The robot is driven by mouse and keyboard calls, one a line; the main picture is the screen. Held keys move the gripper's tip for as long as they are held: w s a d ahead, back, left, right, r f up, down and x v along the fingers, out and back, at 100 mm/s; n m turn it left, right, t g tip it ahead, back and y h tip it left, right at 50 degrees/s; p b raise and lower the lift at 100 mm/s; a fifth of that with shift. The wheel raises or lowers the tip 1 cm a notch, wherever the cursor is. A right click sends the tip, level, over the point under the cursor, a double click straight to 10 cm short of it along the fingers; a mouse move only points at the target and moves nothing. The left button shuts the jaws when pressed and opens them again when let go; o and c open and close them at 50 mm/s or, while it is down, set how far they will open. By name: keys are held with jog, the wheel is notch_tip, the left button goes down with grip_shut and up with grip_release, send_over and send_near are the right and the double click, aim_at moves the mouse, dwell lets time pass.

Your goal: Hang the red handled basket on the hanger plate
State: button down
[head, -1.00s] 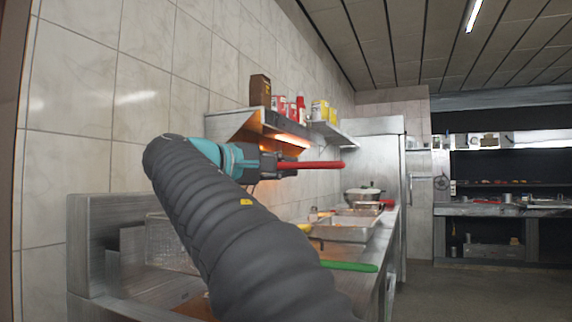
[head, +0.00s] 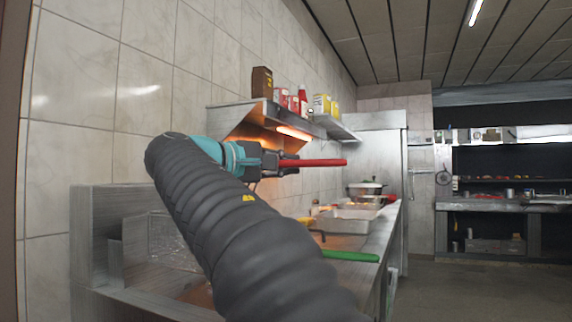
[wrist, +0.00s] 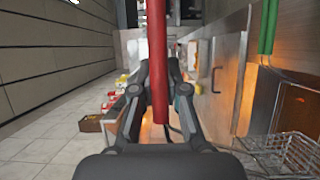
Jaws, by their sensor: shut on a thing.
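My gripper (head: 280,163) is raised above the steel counter and shut on the red handle of the basket (head: 318,162). The handle sticks out level to the right, and its free end is clear of everything. In the wrist view the red handle (wrist: 158,50) runs between the fingers (wrist: 157,85). The wire body of the red handled basket is mostly hidden by my gripper and arm. A steel upright panel (head: 90,235) stands at the back left of the fryer; I cannot tell whether it is the hanger plate.
A green handle (head: 350,256) lies low over the counter; it also shows in the wrist view (wrist: 268,25). A wire basket (wrist: 290,150) shows at lower right there. A wall shelf (head: 265,108) with boxes, a glowing lamp and a steel tray (head: 345,225) stand beyond my gripper.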

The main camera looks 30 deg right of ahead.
jog(key=shift+f, duration=0.3)
jog(key=c, duration=1.1)
grip_release()
jog(key=shift+a, duration=0.1)
jog(key=v, duration=1.2)
jog(key=shift+s, duration=0.1)
